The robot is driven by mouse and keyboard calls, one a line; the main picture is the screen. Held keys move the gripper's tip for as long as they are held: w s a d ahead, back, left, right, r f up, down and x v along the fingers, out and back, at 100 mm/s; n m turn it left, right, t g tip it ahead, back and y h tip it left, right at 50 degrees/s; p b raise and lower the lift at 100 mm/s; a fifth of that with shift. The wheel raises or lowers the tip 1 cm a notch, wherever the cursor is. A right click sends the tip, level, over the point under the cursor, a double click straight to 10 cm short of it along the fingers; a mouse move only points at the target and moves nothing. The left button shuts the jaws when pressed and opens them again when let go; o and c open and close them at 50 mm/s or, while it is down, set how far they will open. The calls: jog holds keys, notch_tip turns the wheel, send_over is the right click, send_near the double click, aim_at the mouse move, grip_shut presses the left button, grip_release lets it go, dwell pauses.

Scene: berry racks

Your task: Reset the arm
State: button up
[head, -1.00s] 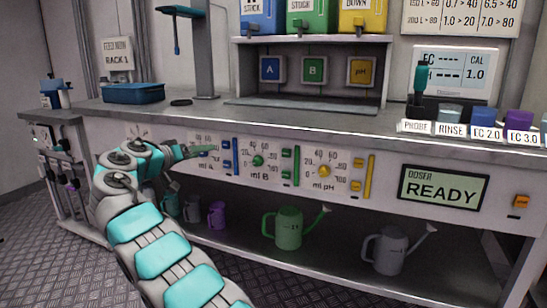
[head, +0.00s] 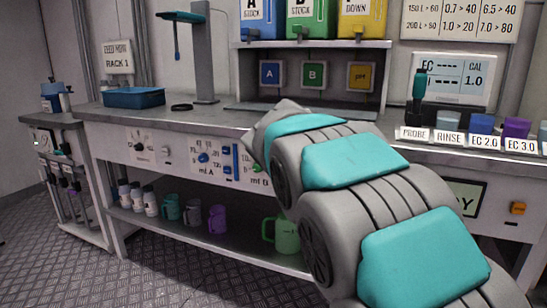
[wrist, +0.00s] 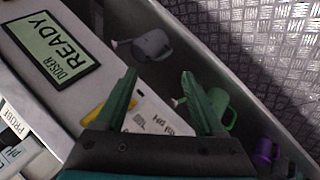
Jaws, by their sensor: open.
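My gripper (wrist: 160,98) shows in the wrist view with its two green fingers spread apart and nothing between them. It is pointed down along the front of the bench, near the dosing panel. In the head view my arm is folded up large at the right of centre, and the gripper itself is hidden behind it. The arm covers the right part of the dosing panel and most of the doser display (head: 468,197). In the wrist view the doser display (wrist: 55,52) reads READY at the upper left.
The green watering can (wrist: 217,108) and grey watering can (wrist: 152,45) sit on the lower shelf. A purple mug (head: 218,218) stands there too. The bench top (head: 150,113) holds a blue tray (head: 134,97) and a probe stand (head: 418,100). Metal floor (head: 150,270) is clear at front left.

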jog(key=s+d+f+g+y, duration=0.2)
jog(key=s+f, duration=0.1)
jog(key=s, duration=0.7)
jog(key=s+d+f+g+y, duration=0.1)
jog(key=s+d+f+g, duration=0.15)
jog(key=s, duration=0.75)
jog(key=s+a+f+y, duration=0.2)
jog(key=s+f, duration=0.1)
jog(key=s, duration=0.6)
jog(key=s+a+f+m+g+y+p, duration=0.1)
jog(key=s+f, duration=0.3)
jog(key=s, duration=0.6)
jog(key=shift+a+f+y, duration=0.25)
jog(key=shift+a+y, duration=0.15)
jog(key=shift+a, duration=0.3)
